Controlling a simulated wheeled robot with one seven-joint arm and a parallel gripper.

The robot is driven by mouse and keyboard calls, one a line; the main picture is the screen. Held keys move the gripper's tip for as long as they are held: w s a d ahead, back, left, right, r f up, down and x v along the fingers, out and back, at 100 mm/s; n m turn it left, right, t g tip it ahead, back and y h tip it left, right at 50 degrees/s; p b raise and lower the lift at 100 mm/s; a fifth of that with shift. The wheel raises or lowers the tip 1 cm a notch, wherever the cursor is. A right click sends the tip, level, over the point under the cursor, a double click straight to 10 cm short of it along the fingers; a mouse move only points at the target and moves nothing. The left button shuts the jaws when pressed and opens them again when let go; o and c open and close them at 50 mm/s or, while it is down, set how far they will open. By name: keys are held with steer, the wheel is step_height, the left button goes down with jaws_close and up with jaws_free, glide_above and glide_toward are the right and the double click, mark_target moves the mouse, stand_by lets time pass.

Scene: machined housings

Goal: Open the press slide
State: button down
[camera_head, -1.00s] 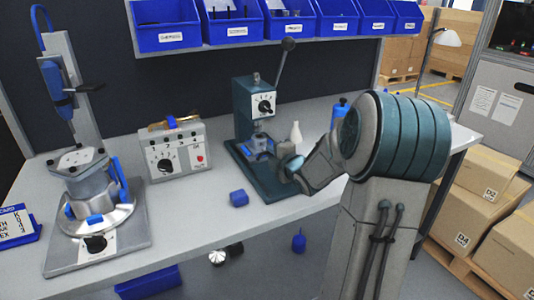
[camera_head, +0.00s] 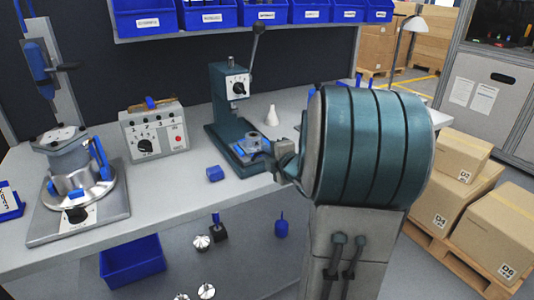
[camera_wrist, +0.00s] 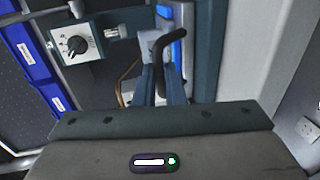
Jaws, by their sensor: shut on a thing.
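The teal press (camera_head: 222,105) stands on the bench with its dial facing front. Its blue and grey slide (camera_head: 252,148) is drawn forward from under the ram, and a grey round part shows on it. My gripper (camera_head: 284,150) is at the slide's front, largely hidden behind my arm in the head view. In the wrist view, my gripper (camera_wrist: 165,72) is shut on the black slide handle (camera_wrist: 172,42), with its fingers on both sides. Part of the blue slide (camera_wrist: 177,50) shows beyond the handle.
A grey control box (camera_head: 155,132) and a round fixture (camera_head: 78,180) stand to the left. Blue bins (camera_head: 265,12) hang above.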

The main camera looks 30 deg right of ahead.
steer(key=shift+s+f, duration=0.1)
steer(key=shift+f, duration=0.1)
steer(key=c, duration=1.5)
jaws_free()
steer(key=shift+s+r, duration=0.15)
steer(key=p+v, duration=0.1)
steer(key=v, duration=1.2)
steer(key=shift+s+r+p, duration=0.1)
steer(key=shift+s+p, duration=0.2)
steer(key=shift+s, duration=0.1)
steer(key=w+a+r+m+g+h+p, duration=0.2)
steer(key=a+r+m+g+h+p, duration=0.4)
steer(key=m, duration=0.5)
steer(key=s+a+m+g+y+p, duration=0.2)
steer(key=s+a, duration=0.2)
steer(key=a, duration=0.1)
steer(key=s+a+m+g+y+p, duration=0.2)
steer(key=s+a, duration=0.2)
steer(key=a, duration=0.1)
steer(key=s+a+m+g+y+p, duration=0.2)
steer(key=s+a, duration=0.2)
steer(key=a, duration=0.2)
steer(key=shift+m+g+y+p, duration=0.3)
steer(key=shift+g+y, duration=0.1)
